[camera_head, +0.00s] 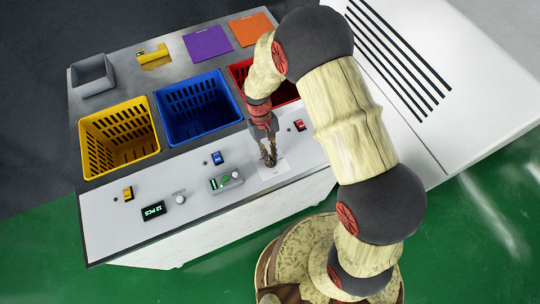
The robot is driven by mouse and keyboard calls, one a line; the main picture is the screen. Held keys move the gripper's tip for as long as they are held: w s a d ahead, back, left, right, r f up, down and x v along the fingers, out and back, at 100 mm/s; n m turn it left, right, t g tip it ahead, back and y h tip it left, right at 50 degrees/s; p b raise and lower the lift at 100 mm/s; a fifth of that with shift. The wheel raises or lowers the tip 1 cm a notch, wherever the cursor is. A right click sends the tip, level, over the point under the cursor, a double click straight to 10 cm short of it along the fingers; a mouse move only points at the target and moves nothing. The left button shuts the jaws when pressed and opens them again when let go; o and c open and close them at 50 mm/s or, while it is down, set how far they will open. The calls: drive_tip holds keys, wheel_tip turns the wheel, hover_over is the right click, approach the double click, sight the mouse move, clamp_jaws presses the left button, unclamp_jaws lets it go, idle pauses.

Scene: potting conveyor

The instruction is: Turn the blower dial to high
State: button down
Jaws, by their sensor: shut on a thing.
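My gripper (268,156) points down at the white front panel (105,222). Its fingers are closed over a pale square plate (275,172) on the panel, shut on what appears to be the blower dial. The dial itself is hidden by the fingers, so I cannot tell its setting. The plate's markings are too small to read.
Left of my gripper are a small box with green on it (226,182), a blue switch (217,158), a count knob (180,199), a lit display (153,210) and a yellow switch (128,194). A red switch (299,125) is close right. Yellow (119,132), blue (199,108) and red (239,72) baskets stand behind.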

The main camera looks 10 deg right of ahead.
drive_tip(key=c, duration=1.9)
unclamp_jaws()
drive_tip(key=v, duration=1.2)
drive_tip(key=shift+w, duration=0.1)
drive_tip(key=s+d+r+m+t+b, duration=0.1)
drive_tip(key=s+d+r+t+b, duration=0.1)
drive_tip(key=s+r, duration=0.4)
drive_tip(key=s+d+r+m+t+b, duration=0.1)
drive_tip(key=s+d+r+t+b, duration=0.1)
drive_tip(key=s+d+r+t, duration=0.2)
drive_tip(key=s+d+r+m+t+y+b, duration=0.1)
drive_tip(key=s+d+r+t+b, duration=0.2)
drive_tip(key=s+d+r, duration=0.4)
drive_tip(key=shift+s+d+r+t, duration=0.1)
drive_tip(key=shift+s+r+t, duration=0.1)
drive_tip(key=shift+r, duration=0.5)
drive_tip(key=shift+s+d+r+t, duration=0.1)
drive_tip(key=shift+r+t, duration=0.1)
drive_tip(key=shift+r, duration=0.55)
